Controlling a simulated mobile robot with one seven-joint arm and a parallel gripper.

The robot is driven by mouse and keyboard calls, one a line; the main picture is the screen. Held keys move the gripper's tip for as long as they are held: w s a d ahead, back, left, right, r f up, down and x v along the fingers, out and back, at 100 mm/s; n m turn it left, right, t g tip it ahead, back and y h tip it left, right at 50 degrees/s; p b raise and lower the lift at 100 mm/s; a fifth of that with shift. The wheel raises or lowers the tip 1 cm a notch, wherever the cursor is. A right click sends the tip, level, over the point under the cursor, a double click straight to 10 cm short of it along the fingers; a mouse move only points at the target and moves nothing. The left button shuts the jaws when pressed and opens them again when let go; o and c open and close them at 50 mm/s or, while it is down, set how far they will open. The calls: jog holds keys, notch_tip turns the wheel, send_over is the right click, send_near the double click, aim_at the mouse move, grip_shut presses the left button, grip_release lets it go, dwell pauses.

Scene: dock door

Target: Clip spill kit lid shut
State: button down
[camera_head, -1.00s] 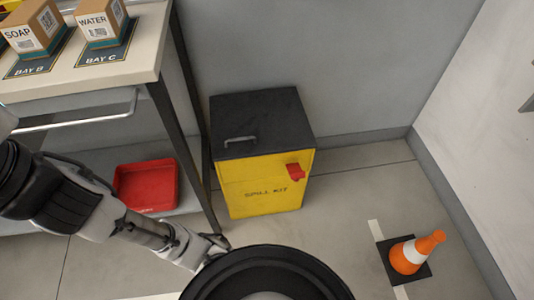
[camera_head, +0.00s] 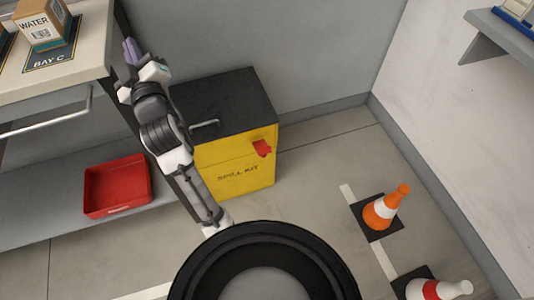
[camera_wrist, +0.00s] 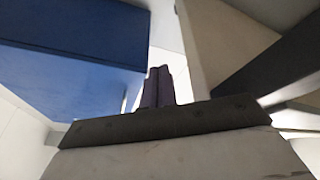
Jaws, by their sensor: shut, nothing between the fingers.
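The yellow spill kit box (camera_head: 236,178) stands on the floor against the back wall. Its black lid (camera_head: 240,95) lies down on top, with a grey handle (camera_head: 205,124) at the front left. A red clip (camera_head: 262,148) sticks out at the upper right of the front face; I cannot tell whether it is fastened. My gripper (camera_head: 129,48) is shut and empty, raised up and left of the lid, beside the table's end. Its purple fingers (camera_wrist: 158,86) are together in the wrist view. My arm hides the box's left edge.
A table (camera_head: 75,72) with a water carton (camera_head: 41,26) stands at left; a red tray (camera_head: 117,185) is on its lower shelf. A wall shelf (camera_head: 490,35) juts out at upper right.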

jog(key=w+d+f+n+g+h, duration=0.1)
jog(key=w+d+f+h, duration=0.1)
jog(key=f, duration=0.5)
jog(key=w+d+f+n+g+h, duration=0.1)
jog(key=w+d+f+h, duration=0.15)
jog(key=f, duration=0.45)
jog(key=s+d+f+n+g+h, duration=0.1)
jog(key=d+f, duration=0.4)
jog(key=f, duration=0.5)
jog(key=s+d+f+n+g+h, duration=0.2)
jog(key=s+d+f+g+h, duration=0.1)
jog(key=f, duration=0.7)
jog(key=s+d+f+n+g+h+p, duration=0.1)
jog(key=s+d+f+n+g+h, duration=0.1)
jog(key=d+f, duration=0.5)
notch_tip(320, 180, down, 4)
jog(key=shift+s+r+g+h, duration=0.1)
jog(key=shift+s+g+h, duration=0.4)
jog(key=shift+s+h, duration=0.55)
jog(key=shift+w+a, duration=0.1)
jog(key=x, duration=1)
jog(key=d+r, duration=0.1)
jog(key=s+d+p, duration=0.1)
jog(key=d, duration=0.1)
jog(key=shift+s+d+r, duration=0.15)
jog(key=shift+r, duration=0.25)
jog(key=shift+r, duration=0.1)
